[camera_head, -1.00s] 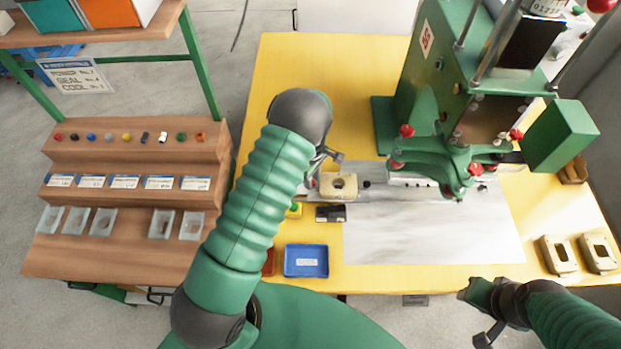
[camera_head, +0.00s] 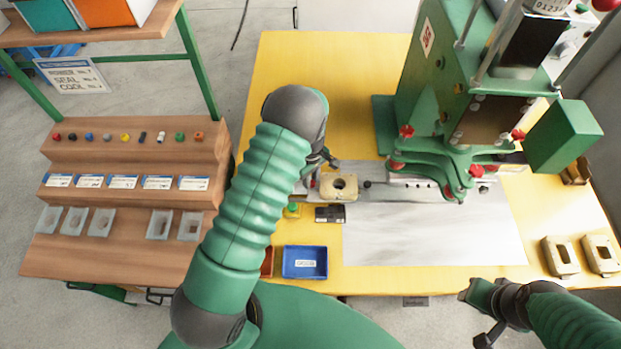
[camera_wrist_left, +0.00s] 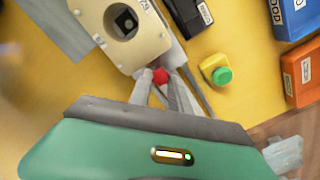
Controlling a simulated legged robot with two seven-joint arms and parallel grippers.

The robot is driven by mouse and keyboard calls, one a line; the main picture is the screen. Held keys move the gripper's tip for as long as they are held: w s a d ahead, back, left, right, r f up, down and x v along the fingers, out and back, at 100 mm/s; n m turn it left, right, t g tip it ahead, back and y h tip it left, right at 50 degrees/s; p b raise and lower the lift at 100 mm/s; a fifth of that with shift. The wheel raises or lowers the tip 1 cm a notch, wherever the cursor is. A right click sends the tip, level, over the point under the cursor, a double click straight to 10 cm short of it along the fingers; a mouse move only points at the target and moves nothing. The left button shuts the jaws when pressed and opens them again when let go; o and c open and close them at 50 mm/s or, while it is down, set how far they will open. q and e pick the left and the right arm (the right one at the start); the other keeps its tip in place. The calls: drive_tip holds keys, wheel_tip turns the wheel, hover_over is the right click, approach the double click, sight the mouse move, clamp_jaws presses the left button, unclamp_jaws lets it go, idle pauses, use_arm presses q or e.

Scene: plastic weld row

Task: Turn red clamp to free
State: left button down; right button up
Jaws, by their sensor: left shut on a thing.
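The red clamp knob (camera_wrist_left: 160,76) shows in the left wrist view, at the edge of the cream fixture block. My left gripper (camera_wrist_left: 160,80) is shut on it, with a finger on each side. In the head view my left gripper (camera_head: 322,170) is at the left side of the cream block (camera_head: 340,187); the arm and gripper hide the knob there. The block, with a dark square opening, also shows in the left wrist view (camera_wrist_left: 152,38). My right gripper (camera_head: 480,310) is at the lower right, off the table's front edge; its jaws are unclear.
A green button on a yellow box (camera_head: 292,210), a black device (camera_head: 330,213) and a blue tray (camera_head: 305,262) are near the block. The green press (camera_head: 455,110) stands to the right. Two cream frames (camera_head: 560,257) lie at the right. The metal sheet (camera_head: 430,235) is clear.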

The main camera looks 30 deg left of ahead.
use_arm(q)
drive_tip(key=m, duration=0.3)
drive_tip(key=shift+s+d+f+m, duration=0.15)
drive_tip(key=shift+s+d+m, duration=0.05)
drive_tip(key=shift+m, duration=0.2)
drive_tip(key=m, duration=0.3)
drive_tip(key=shift+m, duration=0.3)
drive_tip(key=m, duration=0.3)
drive_tip(key=shift+m, duration=2.4)
drive_tip(key=shift+s, duration=0.1)
drive_tip(key=shift+a, duration=0.1)
drive_tip(key=c, duration=1.5)
unclamp_jaws()
